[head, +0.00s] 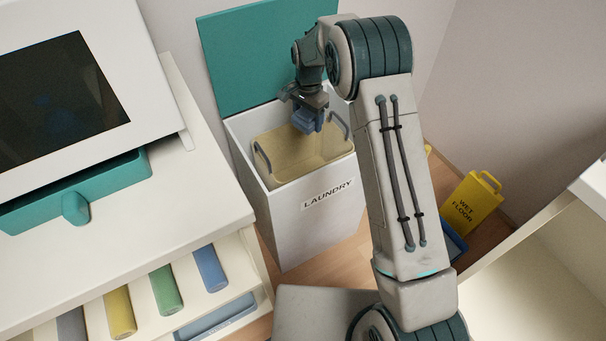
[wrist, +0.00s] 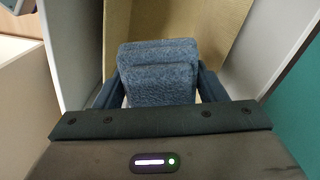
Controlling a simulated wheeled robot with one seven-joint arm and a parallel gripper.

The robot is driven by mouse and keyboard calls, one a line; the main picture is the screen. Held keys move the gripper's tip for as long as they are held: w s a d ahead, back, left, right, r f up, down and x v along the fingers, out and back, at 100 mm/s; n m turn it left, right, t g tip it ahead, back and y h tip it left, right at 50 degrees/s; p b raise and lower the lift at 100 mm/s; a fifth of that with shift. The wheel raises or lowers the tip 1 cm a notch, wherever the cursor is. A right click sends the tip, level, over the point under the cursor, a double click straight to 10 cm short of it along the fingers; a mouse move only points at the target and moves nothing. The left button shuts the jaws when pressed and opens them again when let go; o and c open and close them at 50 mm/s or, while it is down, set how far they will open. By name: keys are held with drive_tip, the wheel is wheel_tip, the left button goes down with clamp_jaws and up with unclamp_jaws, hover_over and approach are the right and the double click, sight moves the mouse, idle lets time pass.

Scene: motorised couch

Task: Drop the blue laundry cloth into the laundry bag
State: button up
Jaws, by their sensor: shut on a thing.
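My gripper (head: 311,112) is shut on the blue laundry cloth (wrist: 158,72). In the wrist view the cloth is a folded, fuzzy blue bundle between the two fingers. In the head view the cloth (head: 307,122) hangs just below the gripper, over the open top of the laundry bin. The laundry bag (head: 315,158) is a tan liner with grey handles inside a white box labelled LAUNDRY (head: 300,225). The cloth appears above the bag's opening; its exact height over the rim is hard to tell. The bag's tan inside (wrist: 190,20) shows behind the cloth in the wrist view.
The bin's teal lid (head: 250,55) stands open at the back. A white cabinet (head: 110,210) with a teal drawer (head: 110,185) and several rolled cloths is at left. A yellow wet floor sign (head: 472,205) stands at right.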

wheel_tip(320, 180, down, 5)
drive_tip(key=b, duration=0.3)
drive_tip(key=shift+f, duration=0.15)
drive_tip(key=o, duration=1.1)
wheel_tip(320, 180, up, 14)
drive_tip(key=shift+f+p, duration=0.1)
drive_tip(key=shift+p, duration=1)
